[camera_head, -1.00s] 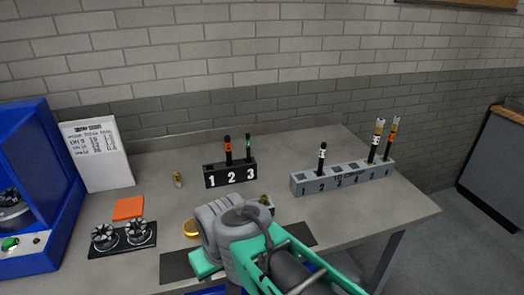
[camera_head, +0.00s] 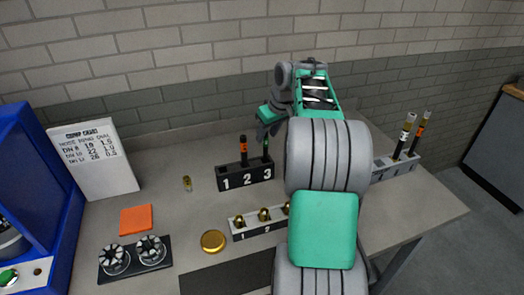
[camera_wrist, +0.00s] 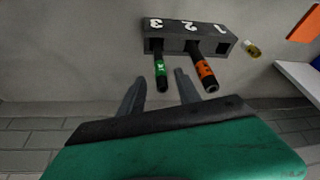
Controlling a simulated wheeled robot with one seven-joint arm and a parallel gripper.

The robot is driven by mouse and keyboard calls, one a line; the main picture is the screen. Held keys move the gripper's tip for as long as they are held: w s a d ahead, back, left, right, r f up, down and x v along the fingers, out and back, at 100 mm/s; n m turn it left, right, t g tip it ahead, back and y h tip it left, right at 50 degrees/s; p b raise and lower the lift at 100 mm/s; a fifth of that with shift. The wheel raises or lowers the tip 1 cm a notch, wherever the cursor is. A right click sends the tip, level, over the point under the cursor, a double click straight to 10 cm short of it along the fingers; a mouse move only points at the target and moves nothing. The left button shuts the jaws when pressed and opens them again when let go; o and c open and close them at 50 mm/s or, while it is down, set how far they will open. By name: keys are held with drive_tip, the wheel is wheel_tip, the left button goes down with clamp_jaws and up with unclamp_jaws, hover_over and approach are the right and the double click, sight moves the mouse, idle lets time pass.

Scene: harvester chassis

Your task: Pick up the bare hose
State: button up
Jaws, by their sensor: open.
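A black block (camera_head: 229,183) numbered 1, 2, 3 stands on the table. A black hose with a green band (camera_wrist: 161,76) stands in slot 3, and one with an orange band (camera_head: 243,151) stands in slot 2. Slot 1 looks empty. Neither hose shows a brass end fitting. My gripper (camera_head: 266,128) is over slot 3, open and empty. In the wrist view its fingertips (camera_wrist: 158,77) appear on either side of the green-banded hose's free end. I cannot tell how deep the hose lies between them.
Two hoses with brass ends (camera_head: 403,136) stand in the grey rack at right. A block of brass fittings (camera_head: 253,229), a gold disc (camera_head: 213,241), a small fitting (camera_head: 187,184) and an orange pad (camera_head: 136,220) lie left of my arm. A crimp chart (camera_head: 94,160) stands at left.

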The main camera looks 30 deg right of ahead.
sight(265, 154)
drive_tip(key=shift+a+f, duration=0.1)
drive_tip(key=shift+f, duration=0.4)
drive_tip(key=p+x, duration=0.1)
drive_tip(key=x, duration=0.4)
drive_tip(key=shift+f+p, duration=0.15)
drive_tip(key=shift+p, duration=0.15)
drive_tip(key=shift+c, duration=0.2)
clamp_jaws()
